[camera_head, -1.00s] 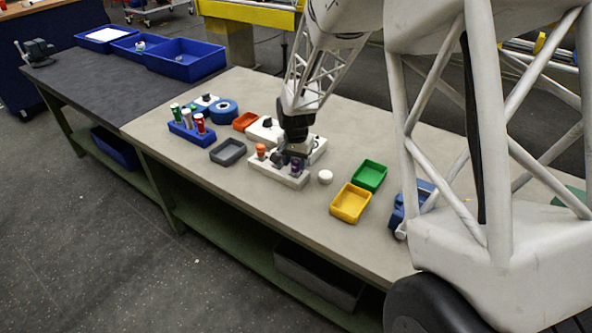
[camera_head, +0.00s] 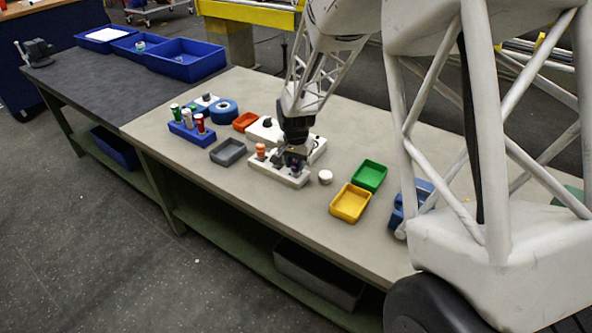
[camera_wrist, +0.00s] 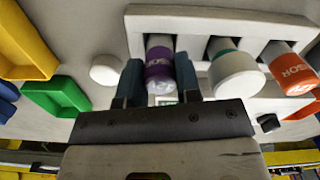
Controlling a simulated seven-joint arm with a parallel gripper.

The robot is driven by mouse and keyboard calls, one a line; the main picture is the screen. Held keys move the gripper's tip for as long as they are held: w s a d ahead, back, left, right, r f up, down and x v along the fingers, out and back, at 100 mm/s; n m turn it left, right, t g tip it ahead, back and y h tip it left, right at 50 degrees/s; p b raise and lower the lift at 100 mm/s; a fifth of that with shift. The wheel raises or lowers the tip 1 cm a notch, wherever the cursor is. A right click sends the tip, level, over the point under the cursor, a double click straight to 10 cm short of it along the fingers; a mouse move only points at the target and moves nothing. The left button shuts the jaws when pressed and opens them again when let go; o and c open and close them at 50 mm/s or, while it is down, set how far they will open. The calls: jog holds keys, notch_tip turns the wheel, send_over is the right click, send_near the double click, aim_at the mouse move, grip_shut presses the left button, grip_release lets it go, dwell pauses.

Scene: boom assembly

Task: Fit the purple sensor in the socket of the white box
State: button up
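The purple sensor (camera_wrist: 159,72) stands in the white rack (camera_wrist: 200,22), at the end of a row with a teal-ringed white sensor (camera_wrist: 236,72) and an orange one (camera_wrist: 290,72). My gripper (camera_wrist: 160,75) has one blue finger on each side of the purple sensor, very close to it. Whether both fingers press on it cannot be made out. In the head view my gripper (camera_head: 295,157) is down at the rack (camera_head: 265,165). The white box (camera_head: 266,129) lies just behind the rack, partly hidden by my gripper. Its socket cannot be made out clearly.
A white round cap (camera_head: 325,177), a green tray (camera_head: 369,176) and a yellow tray (camera_head: 350,203) lie right of the rack. A grey tray (camera_head: 228,152), an orange tray (camera_head: 245,121) and a blue holder (camera_head: 192,133) with several bottles are left. The bench front is clear.

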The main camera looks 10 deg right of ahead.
aim_at(296, 160)
jog(key=shift+r, duration=3.25)
jog(key=shift+w, duration=0.1)
jog(key=w+d+r, duration=0.3)
jog(key=w+d, duration=0.4)
jog(key=w, duration=0.5)
jog(key=shift+d+r, duration=0.25)
jog(key=shift+d, duration=0.15)
jog(key=shift+s+f, duration=0.1)
jog(key=shift+f, duration=0.05)
jog(key=shift+f, duration=2.25)
jog(key=shift+f, duration=1.45)
